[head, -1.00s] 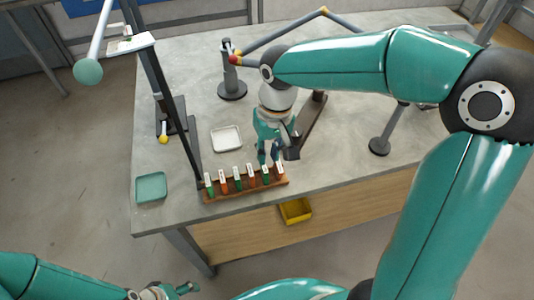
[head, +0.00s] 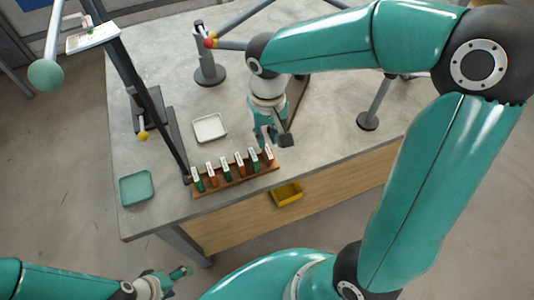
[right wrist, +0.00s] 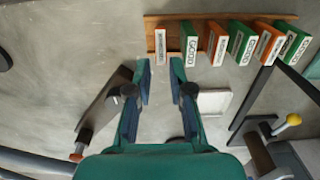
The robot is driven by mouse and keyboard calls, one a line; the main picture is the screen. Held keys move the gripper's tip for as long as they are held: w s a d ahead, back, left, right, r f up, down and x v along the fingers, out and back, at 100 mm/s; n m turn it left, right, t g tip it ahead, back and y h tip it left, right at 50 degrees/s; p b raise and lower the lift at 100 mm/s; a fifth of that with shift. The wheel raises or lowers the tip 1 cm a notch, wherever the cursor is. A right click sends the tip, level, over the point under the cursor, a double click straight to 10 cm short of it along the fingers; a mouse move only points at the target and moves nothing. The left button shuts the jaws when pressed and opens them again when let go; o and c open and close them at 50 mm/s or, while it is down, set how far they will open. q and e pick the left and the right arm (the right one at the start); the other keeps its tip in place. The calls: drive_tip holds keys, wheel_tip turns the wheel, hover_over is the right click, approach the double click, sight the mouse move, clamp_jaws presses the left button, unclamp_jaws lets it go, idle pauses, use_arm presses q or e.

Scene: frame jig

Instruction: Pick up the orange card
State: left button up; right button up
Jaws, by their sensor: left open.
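A brown wooden rack (head: 235,182) at the table's front edge holds a row of upright cards, orange and green by turns, with white labels. The end orange card (head: 268,155) is nearest my right gripper (head: 267,142). That card also shows at the left end of the row in the right wrist view (right wrist: 160,46). My right gripper (right wrist: 161,75) is open and empty, its fingertips just short of the rack and roughly in line with this card. Two more orange cards stand further along, one mid-row (head: 240,164). My left gripper (head: 180,272) is open, low in front of the table.
A white tray (head: 210,128) lies behind the rack, and a green tray (head: 137,188) is at the table's left corner. A dark slanted post (head: 160,115) rises by the rack's left end. A yellow bin (head: 287,193) is below the front edge.

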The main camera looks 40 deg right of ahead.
sight(267, 149)
drive_tip(key=shift+s+a+f+p, duration=0.1)
drive_tip(key=shift+f+p, duration=0.1)
drive_tip(key=shift+f, duration=1.2)
drive_tip(key=shift+s+f+p, duration=0.1)
drive_tip(key=shift+f+p, duration=0.05)
drive_tip(key=shift+f, duration=1.2)
clamp_jaws()
